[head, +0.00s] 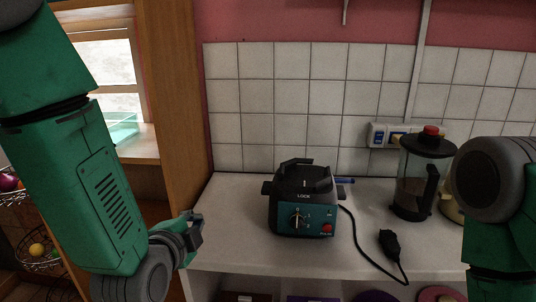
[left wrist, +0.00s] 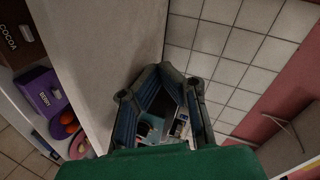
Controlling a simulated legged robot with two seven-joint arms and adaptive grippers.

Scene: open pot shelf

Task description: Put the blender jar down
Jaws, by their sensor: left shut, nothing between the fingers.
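The blender jar (head: 411,180), clear with a black lid, red knob and black handle, stands upright on the white counter at the right in the head view. The teal and black blender base (head: 301,208) stands left of it, apart from it. My left gripper (head: 193,230) is shut and empty over the counter's left end, left of the base; its fingers also show in the left wrist view (left wrist: 163,78). In that view a teal part shows between the fingers, too small to tell. My right arm shows at the right edge, but its gripper is not visible.
A black plug (head: 390,243) on a cord lies on the counter between base and jar. Wall sockets (head: 396,135) are behind. A beige item (head: 452,205) is partly hidden by my right arm. A wooden panel (head: 177,90) rises at left. Cocoa (left wrist: 18,35) and berry (left wrist: 48,93) boxes sit on the shelf below.

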